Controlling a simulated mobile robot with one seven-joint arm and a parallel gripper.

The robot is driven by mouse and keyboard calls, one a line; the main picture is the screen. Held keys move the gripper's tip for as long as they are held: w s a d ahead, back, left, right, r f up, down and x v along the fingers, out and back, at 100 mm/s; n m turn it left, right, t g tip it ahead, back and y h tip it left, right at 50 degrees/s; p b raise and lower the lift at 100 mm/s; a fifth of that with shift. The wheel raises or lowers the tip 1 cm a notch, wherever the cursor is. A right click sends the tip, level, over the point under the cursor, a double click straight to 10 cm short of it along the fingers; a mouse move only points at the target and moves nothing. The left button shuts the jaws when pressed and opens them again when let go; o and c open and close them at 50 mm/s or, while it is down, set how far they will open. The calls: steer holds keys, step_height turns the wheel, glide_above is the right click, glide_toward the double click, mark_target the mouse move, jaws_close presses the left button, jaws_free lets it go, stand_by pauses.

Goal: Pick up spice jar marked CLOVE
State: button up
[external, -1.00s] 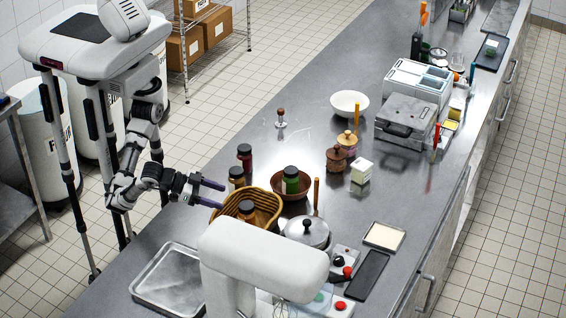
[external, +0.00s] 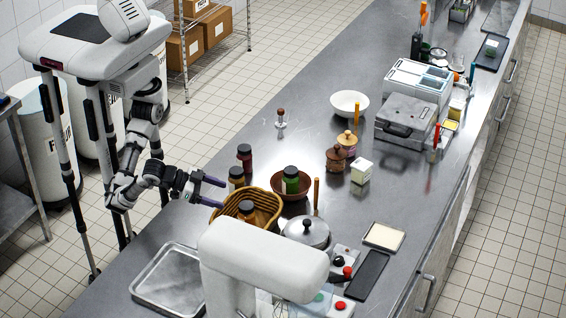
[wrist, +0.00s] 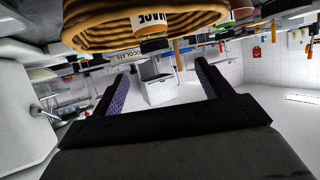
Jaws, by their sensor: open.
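Several dark-lidded spice jars stand on the counter's near part. An amber jar (external: 246,210) is in the wicker basket (external: 272,226). A brown jar (external: 237,177) and a dark red jar (external: 244,157) stand behind the basket, and a green jar (external: 291,181) is in a brown bowl (external: 277,190). No CLOVE label can be read in either view. My gripper (external: 221,193) is open and empty at the basket's left side, pointing right. In the wrist view its fingers (wrist: 161,75) are apart, with the basket (wrist: 95,30) at the top and a partly readable jar label there.
A metal tray (external: 168,283) lies left of the white mixer (external: 262,258), which stands in front of the basket. A lidded pot (external: 305,231) is right of the basket. The counter behind the jars is clear around a small stamp-like tool (external: 280,120).

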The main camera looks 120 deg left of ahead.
steer(key=s+a+r+m+g+h+b, duration=0.25)
steer(key=a+g, duration=0.25)
steer(key=a, duration=0.6)
steer(key=m+g+h+b, duration=0.2)
steer(key=m+h+b, duration=0.1)
steer(key=m+h, duration=0.2)
glide_toward(234, 169)
steer(key=f, duration=0.1)
steer(key=shift+y, duration=0.25)
steer(key=x, duration=0.8)
steer(key=shift+w+d+f, duration=0.25)
steer(key=shift+w+d, duration=0.1)
steer(key=x, duration=0.5)
steer(key=shift+s+f+p, duration=0.15)
steer(key=shift+s+p, duration=0.1)
steer(key=shift+p, duration=0.05)
steer(key=c, duration=1.2)
